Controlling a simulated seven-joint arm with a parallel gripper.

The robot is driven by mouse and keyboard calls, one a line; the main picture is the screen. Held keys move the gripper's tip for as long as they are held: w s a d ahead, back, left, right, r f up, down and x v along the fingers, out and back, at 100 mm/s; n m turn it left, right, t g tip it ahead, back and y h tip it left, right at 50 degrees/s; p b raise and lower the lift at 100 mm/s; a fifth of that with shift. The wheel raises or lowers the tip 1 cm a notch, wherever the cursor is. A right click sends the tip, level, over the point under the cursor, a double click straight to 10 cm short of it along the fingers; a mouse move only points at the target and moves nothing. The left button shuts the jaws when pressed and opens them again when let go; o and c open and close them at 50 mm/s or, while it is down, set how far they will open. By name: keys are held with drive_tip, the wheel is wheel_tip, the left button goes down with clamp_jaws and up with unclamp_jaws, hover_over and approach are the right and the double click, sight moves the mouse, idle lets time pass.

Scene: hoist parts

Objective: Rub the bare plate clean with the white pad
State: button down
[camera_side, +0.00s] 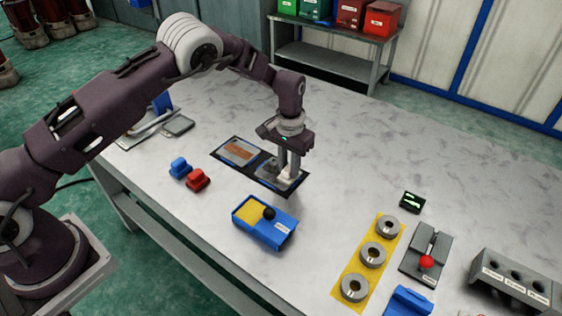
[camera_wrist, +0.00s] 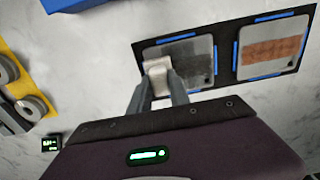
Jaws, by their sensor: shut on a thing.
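My gripper (camera_side: 288,170) is shut on the white pad (camera_side: 286,181) and points down at the bare plate (camera_side: 267,172). In the wrist view my gripper (camera_wrist: 158,86) holds the white pad (camera_wrist: 156,66) at the left edge of the bare plate (camera_wrist: 192,54). The pad looks to be on or just above the plate; contact is hard to tell. The plate is grey with a darker, dull area over much of its face. Beside it on the same black mat (camera_wrist: 225,60) lies a second plate (camera_wrist: 270,66) with a rust-brown patch.
A blue block (camera_side: 180,166) and a red block (camera_side: 197,180) lie left of the mat. Grey rings on a yellow strip (camera_side: 357,265), a red-knobbed fixture (camera_side: 427,250) and a holed rack (camera_side: 515,280) lie right.

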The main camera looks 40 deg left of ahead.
drive_tip(key=shift+d, duration=1.25)
drive_tip(key=shift+a, duration=6.2)
wheel_tip(320, 180, up, 8)
drive_tip(key=shift+r, duration=0.15)
drive_tip(key=shift+d, duration=0.1)
